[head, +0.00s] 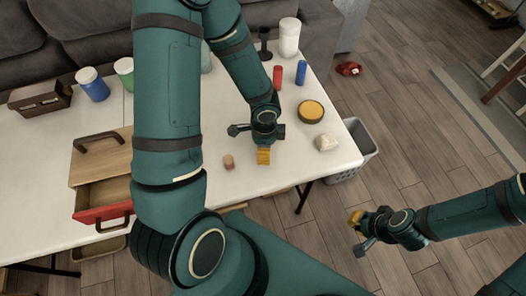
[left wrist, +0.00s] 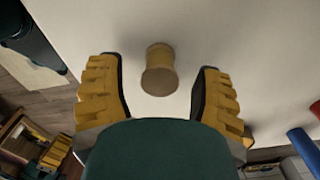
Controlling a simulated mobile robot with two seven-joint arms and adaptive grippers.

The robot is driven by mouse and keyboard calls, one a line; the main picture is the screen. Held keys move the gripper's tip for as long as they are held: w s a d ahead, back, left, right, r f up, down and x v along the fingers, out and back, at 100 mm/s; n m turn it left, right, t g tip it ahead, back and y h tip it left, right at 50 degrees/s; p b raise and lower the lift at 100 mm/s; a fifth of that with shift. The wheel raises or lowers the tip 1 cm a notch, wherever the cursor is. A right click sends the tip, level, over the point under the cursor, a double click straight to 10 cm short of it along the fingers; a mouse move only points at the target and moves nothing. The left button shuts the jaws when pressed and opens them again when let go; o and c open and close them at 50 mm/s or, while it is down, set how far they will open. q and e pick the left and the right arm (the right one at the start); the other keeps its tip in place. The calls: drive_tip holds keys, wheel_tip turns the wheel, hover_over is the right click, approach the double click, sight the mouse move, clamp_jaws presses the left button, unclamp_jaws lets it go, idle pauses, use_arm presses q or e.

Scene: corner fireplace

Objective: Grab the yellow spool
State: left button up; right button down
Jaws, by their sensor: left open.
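The yellow spool (head: 229,161) stands on the white table near its front edge. In the left wrist view the spool (left wrist: 159,72) is a dull tan-yellow cylinder, seen between and a little beyond the two fingertips. My left gripper (head: 263,155) is just right of the spool in the head view, pointing down over the table. Its yellow fingers (left wrist: 158,85) are apart and nothing is between them. My right gripper (head: 356,219) is off the table's right side, over the floor. It looks empty, but its finger gap is unclear.
A wooden box with a red drawer (head: 103,213) stands left on the table (head: 215,120). A round yellow-topped tin (head: 311,112) and a pale lump (head: 326,143) lie right of my left gripper. Red (head: 277,77) and blue (head: 301,73) cylinders stand behind. A grey basket (head: 352,167) is beside the table.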

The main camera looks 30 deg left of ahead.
use_arm(q)
drive_tip(key=shift+f, duration=0.6)
drive_tip(key=c, duration=0.9)
drive_tip(key=shift+r, duration=0.15)
drive_tip(key=shift+c, duration=0.2)
